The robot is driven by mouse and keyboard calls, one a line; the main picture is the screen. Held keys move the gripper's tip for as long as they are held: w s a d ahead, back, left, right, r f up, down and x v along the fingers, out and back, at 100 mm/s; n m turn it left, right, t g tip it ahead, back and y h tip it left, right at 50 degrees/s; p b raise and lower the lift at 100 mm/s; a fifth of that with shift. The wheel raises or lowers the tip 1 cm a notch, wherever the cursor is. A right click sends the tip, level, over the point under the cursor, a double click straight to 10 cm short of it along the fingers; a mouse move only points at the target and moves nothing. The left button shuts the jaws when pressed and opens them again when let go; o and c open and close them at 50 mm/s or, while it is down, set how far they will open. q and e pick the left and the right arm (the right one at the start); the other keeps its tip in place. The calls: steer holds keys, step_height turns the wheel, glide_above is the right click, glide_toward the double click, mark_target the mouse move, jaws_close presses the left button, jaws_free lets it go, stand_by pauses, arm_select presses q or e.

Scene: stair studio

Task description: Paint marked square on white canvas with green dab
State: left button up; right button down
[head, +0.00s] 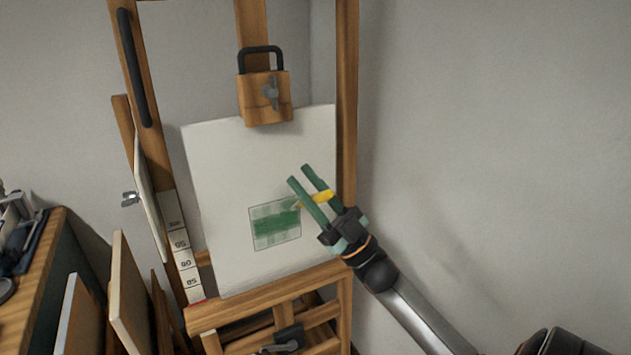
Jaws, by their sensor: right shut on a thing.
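The white canvas (215,180) leans upright on a wooden easel (347,110). The marked square (262,240) is outlined low on the canvas. A solid dark green band of paint (276,223) runs across its middle, and paler green shows above and below it. My right gripper (299,175) is in front of the canvas, up and to the right of the square. It is shut on a yellow brush (318,198) whose tip points left toward the square's upper right corner. I cannot tell whether the tip touches the canvas. My left gripper is out of view.
A wooden clamp (265,98) with a dark handle sits at the canvas's top edge. Several boards (130,290) lean at the lower left beside a wooden-topped cabinet (30,260). A plain wall and free room lie to the right.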

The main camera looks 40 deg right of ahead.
steer(key=w+a+p, duration=0.1)
steer(key=w+a, duration=0.1)
steer(key=a, duration=0.7)
stand_by(1.3)
steer(key=shift+f, duration=0.1)
steer(key=shift+s+a+r+p, duration=0.15)
steer(key=shift+s+p, duration=0.25)
steer(key=shift+s, duration=0.55)
steer(key=shift+s+a+p, duration=0.25)
steer(key=shift+s+p, duration=0.15)
steer(key=shift+s, duration=0.6)
steer(key=shift+s+a+r+p, duration=0.15)
steer(key=shift+s+p, duration=0.25)
steer(key=shift+s, duration=0.55)
steer(key=shift+a, duration=0.1)
